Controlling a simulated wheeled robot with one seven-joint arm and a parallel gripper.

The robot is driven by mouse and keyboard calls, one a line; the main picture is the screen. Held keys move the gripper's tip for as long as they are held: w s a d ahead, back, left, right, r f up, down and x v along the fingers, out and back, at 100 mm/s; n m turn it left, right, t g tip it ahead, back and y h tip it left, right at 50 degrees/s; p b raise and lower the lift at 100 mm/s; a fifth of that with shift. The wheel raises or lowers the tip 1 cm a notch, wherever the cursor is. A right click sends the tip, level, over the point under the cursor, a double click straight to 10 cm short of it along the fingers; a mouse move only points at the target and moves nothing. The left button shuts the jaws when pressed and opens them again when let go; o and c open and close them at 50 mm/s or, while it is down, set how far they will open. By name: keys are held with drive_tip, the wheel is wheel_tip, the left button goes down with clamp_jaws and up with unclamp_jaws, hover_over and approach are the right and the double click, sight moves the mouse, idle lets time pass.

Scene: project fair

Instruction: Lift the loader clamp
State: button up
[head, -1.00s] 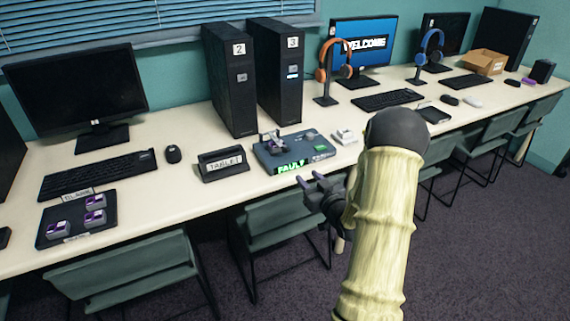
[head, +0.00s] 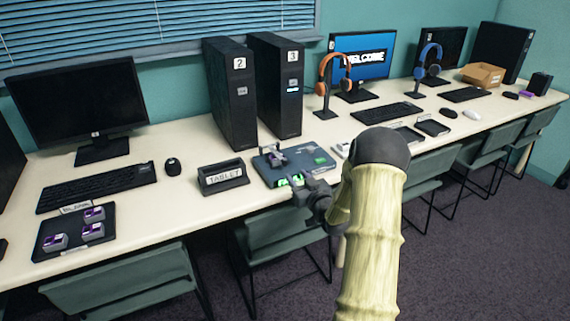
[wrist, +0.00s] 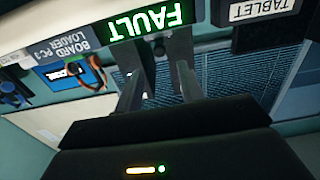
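The board PC loader (head: 309,170), a dark blue-grey box with a lit green FAULT display, sits near the front edge of the table. My gripper (head: 298,187) is at the loader's front, overlapping the display in the head view; contact cannot be told.
A TABLET stand (head: 222,177) is left of the loader. Tower PCs 2 (head: 231,95) and 3 (head: 277,85) stand behind it. A black tray (head: 73,233) holds purple-marked blocks at far left. Chairs (head: 280,236) line the table's front.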

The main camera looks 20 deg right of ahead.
sight(286, 164)
drive_tip(key=w, duration=0.9)
drive_tip(key=shift+w+a, duration=0.15)
drive_tip(key=shift+w, duration=0.2)
clamp_jaws()
